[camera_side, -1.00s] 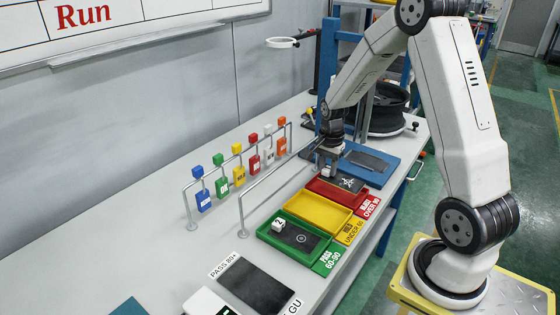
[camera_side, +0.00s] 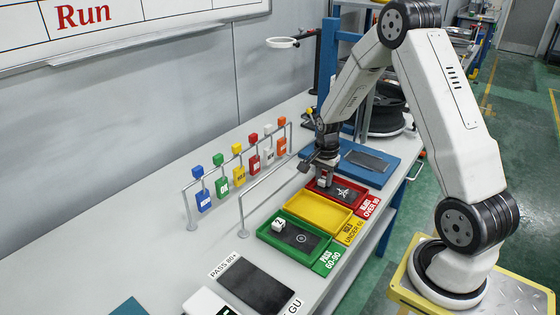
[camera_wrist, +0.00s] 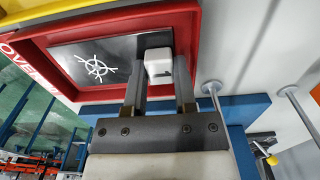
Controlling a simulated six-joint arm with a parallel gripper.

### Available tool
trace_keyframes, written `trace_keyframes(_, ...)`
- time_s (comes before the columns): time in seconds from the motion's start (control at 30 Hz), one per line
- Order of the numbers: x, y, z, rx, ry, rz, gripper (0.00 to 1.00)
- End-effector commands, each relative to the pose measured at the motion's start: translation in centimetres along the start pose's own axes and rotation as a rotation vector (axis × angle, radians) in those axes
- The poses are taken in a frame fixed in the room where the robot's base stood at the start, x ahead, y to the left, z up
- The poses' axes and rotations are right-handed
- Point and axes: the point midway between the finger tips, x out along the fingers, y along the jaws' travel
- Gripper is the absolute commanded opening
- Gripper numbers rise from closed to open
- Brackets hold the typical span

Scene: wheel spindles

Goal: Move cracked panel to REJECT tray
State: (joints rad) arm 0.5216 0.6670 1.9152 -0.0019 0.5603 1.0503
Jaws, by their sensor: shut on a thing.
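The cracked panel is a dark plate with a white star-like crack mark (camera_side: 346,192); it also shows in the wrist view (camera_wrist: 85,66). A small white block (camera_wrist: 159,66) sits at one end of it. My gripper (camera_side: 325,180) is shut on that block, one finger on each side in the wrist view (camera_wrist: 158,84). The panel lies within the rim of the red REJECT tray (camera_side: 362,208), whose red wall frames it in the wrist view (camera_wrist: 32,62). I cannot tell whether its underside touches the tray floor.
The yellow tray (camera_side: 318,213) is empty beside the red one. The green tray (camera_side: 268,237) holds a dark panel with a white block. A blue tray (camera_side: 390,160) with another dark panel lies behind. A metal rail (camera_side: 272,182) and coloured tags stand to the left.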

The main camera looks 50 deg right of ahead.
Motion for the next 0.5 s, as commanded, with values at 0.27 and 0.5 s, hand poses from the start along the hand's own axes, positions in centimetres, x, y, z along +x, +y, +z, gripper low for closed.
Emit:
trace_keyframes(0.27, 0.07, -0.01, -0.01, 0.000, 0.000, 0.000, 0.00)
trace_keyframes(0.5, 0.27, 0.00, -0.01, 0.000, 0.000, 0.000, 0.49)
